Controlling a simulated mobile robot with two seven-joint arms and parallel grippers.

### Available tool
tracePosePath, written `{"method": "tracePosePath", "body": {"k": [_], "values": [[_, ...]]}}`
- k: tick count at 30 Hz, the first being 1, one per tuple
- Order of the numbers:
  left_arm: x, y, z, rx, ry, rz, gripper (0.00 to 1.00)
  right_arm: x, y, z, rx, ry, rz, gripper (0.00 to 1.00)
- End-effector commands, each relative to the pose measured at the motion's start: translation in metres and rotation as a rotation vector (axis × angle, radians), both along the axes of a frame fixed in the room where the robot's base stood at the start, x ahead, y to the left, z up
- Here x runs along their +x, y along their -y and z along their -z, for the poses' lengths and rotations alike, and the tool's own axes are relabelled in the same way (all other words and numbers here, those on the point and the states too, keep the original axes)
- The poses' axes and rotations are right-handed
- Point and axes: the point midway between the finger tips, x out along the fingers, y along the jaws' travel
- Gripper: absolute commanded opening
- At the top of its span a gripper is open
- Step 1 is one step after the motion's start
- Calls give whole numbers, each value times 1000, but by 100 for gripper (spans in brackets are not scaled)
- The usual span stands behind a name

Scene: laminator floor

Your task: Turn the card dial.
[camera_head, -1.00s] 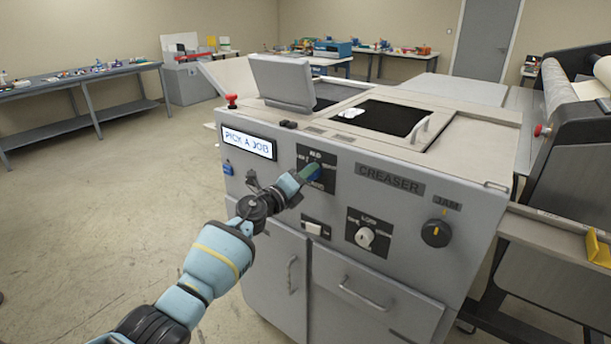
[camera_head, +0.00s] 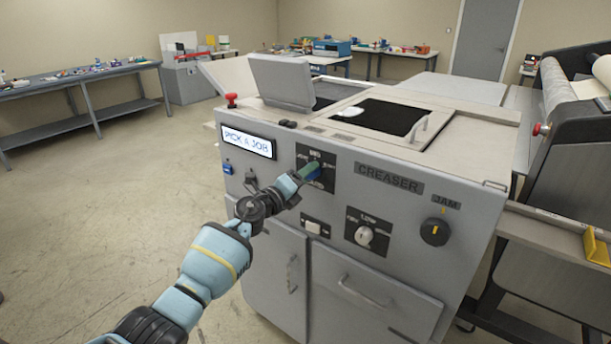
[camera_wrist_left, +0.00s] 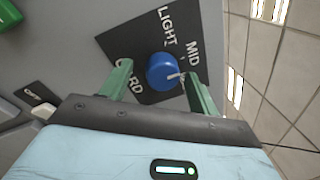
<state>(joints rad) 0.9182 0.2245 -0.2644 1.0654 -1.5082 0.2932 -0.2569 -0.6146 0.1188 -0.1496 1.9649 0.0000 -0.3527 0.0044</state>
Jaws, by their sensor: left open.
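The card dial is a blue round knob (camera_wrist_left: 163,72) with a white mark, on a dark plate lettered LIGHT, MID and CARD. The white mark points right in the left wrist view, on the MID side. My left gripper (camera_wrist_left: 158,69) is open, with one green finger on each side of the knob. I cannot tell whether either finger touches it. In the head view the left gripper (camera_head: 309,168) is at the dial's dark plate (camera_head: 329,162) on the creaser's front, and largely covers the knob. My right gripper is not in view.
The grey creaser (camera_head: 390,205) has a lit PICK A JOB screen (camera_head: 248,140), a white knob (camera_head: 364,236), a black JAM knob (camera_head: 435,232) and a red button (camera_head: 231,100). A green part (camera_wrist_left: 10,14) shows near the dial. Open floor lies left.

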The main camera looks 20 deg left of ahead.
Motion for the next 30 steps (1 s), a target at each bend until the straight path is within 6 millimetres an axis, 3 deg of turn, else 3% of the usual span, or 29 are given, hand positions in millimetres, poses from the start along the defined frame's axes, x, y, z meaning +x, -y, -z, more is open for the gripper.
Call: {"method": "tracePosePath", "body": {"k": [9,15,30], "values": [[-39,-17,-4,2,9,-1,61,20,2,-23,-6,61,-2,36],[-58,-25,4,3,2,-1,61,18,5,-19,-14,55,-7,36],[-66,-28,5,-1,1,0,61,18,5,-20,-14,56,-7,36]]}}
